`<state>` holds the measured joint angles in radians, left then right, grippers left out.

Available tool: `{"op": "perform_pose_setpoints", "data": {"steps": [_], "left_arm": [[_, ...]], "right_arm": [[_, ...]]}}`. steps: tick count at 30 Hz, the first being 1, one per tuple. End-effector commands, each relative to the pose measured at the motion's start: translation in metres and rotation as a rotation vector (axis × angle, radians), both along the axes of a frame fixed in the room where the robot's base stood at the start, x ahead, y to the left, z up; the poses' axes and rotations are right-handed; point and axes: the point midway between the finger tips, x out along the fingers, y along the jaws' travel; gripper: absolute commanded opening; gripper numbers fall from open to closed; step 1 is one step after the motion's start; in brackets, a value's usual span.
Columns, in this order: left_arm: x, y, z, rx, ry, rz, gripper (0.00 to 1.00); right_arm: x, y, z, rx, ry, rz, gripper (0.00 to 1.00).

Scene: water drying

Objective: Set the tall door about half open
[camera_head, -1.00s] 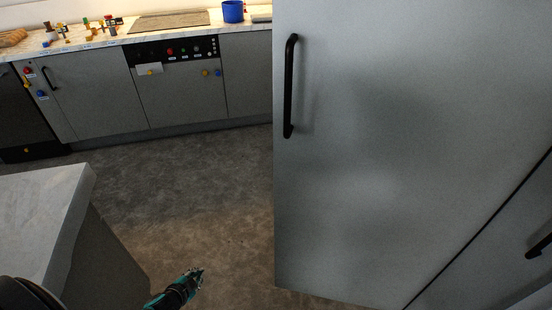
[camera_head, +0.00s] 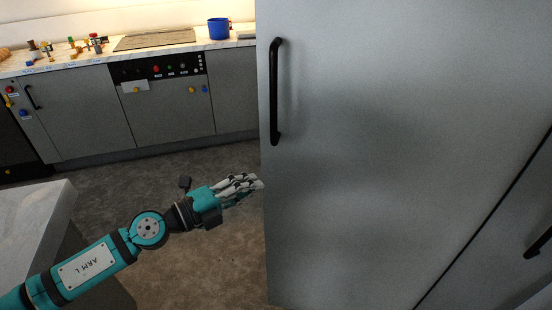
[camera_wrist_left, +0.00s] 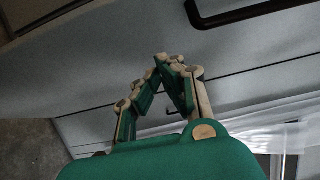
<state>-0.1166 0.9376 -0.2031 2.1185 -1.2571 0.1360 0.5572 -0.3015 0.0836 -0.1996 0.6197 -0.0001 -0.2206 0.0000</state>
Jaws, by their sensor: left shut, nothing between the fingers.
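The tall door (camera_head: 400,120) is a flat grey panel filling the right half of the head view. Its black upright bar handle (camera_head: 275,92) sits near its left edge. I cannot tell from these frames how far the door stands open. My left gripper (camera_head: 259,183) is shut and empty, with its fingertips beside the door's left edge, below the handle. I cannot tell whether they touch the door. In the left wrist view the closed fingertips (camera_wrist_left: 167,62) are in front of grey panels, and a black handle (camera_wrist_left: 245,12) shows at the top right. My right gripper is out of view.
A grey counter block (camera_head: 30,215) stands at lower left, beside my left arm. Low cabinets (camera_head: 75,110) with a counter, blue pot (camera_head: 218,29) and toys line the back. Another black handle (camera_head: 538,242) is at lower right. Open floor (camera_head: 170,270) lies between the block and the door.

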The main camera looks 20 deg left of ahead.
Motion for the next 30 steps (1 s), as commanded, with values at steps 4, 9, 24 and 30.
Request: {"op": "perform_pose_setpoints", "data": {"steps": [4,9,24,30], "left_arm": [[0.025,-0.018,0.010,-0.004,-0.004,0.002,0.00],[0.051,-0.039,0.005,-0.003,-0.003,0.000,0.00],[0.086,-0.031,0.000,-0.001,-0.001,0.000,0.00],[0.087,-0.031,0.000,-0.001,-0.001,0.000,0.00]], "right_arm": [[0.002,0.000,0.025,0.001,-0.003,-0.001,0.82],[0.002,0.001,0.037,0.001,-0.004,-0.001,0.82],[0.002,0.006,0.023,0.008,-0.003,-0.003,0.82],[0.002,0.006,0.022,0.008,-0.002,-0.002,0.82]]}}
